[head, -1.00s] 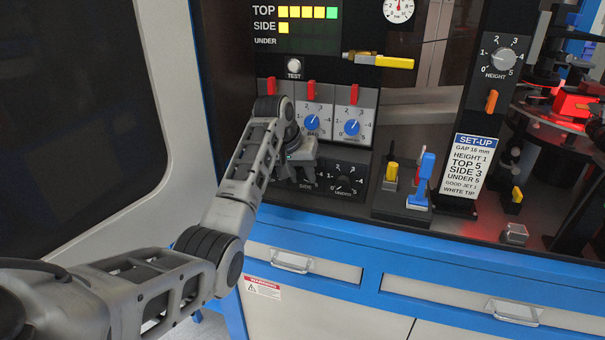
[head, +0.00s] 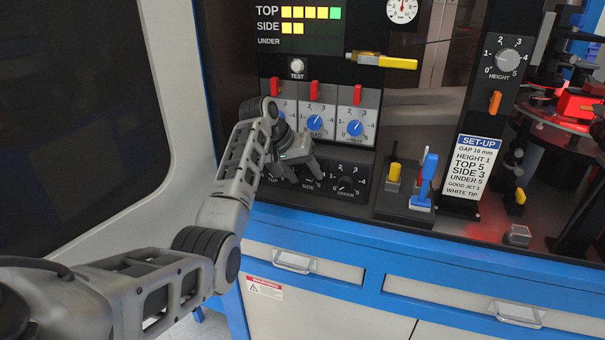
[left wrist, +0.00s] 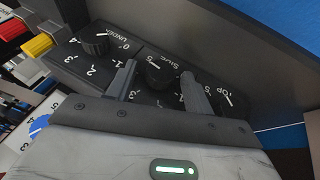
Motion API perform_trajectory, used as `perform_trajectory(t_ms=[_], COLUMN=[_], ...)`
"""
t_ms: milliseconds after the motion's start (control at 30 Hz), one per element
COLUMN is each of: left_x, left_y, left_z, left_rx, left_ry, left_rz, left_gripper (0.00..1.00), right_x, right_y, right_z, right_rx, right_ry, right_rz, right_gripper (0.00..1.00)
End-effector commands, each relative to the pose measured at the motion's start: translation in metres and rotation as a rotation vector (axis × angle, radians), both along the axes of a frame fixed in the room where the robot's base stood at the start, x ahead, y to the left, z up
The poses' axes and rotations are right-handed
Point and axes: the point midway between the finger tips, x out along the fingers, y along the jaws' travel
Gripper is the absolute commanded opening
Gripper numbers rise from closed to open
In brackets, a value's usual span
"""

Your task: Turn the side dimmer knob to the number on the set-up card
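The black SIDE dimmer knob (head: 308,184) is on the low panel, largely hidden by my left gripper in the head view. In the left wrist view the SIDE knob (left wrist: 160,72) stands between the fingers of my left gripper (left wrist: 159,72), with a small gap seeming to show on each side. The fingers look open around it. The set-up card (head: 473,165) reads SIDE 3. The display (head: 310,27) shows two yellow bars for SIDE, several bars for TOP and none for UNDER. My right gripper is not in view.
The UNDER knob (left wrist: 95,42) and TOP knob (left wrist: 228,98) flank the SIDE knob closely. Blue dials (head: 314,123) and red levers (head: 315,91) sit above. A yellow-handled valve (head: 385,61) and a blue lever (head: 426,180) are to the right.

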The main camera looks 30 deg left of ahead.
Motion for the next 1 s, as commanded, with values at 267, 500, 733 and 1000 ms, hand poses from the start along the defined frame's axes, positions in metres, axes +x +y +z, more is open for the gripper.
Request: perform_trajectory(t_ms=[267, 500, 733, 1000], left_x=[-0.001, -0.013, -0.038, -0.064], left_y=[0.000, 0.007, 0.019, 0.034], left_z=[-0.001, 0.021, 0.070, 0.122], left_rx=[0.000, 0.003, 0.003, 0.006], left_ry=[0.005, 0.000, -0.001, 0.002], left_rz=[-0.001, 0.001, 0.001, 0.003], left_gripper=[0.52, 0.52, 0.52, 0.52], right_x=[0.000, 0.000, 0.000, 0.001], right_y=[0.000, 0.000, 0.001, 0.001], right_z=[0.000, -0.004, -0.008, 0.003], right_rx=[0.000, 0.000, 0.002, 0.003], right_ry=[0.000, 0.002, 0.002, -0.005], right_rz=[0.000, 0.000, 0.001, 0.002], right_gripper=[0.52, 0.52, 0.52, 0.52])
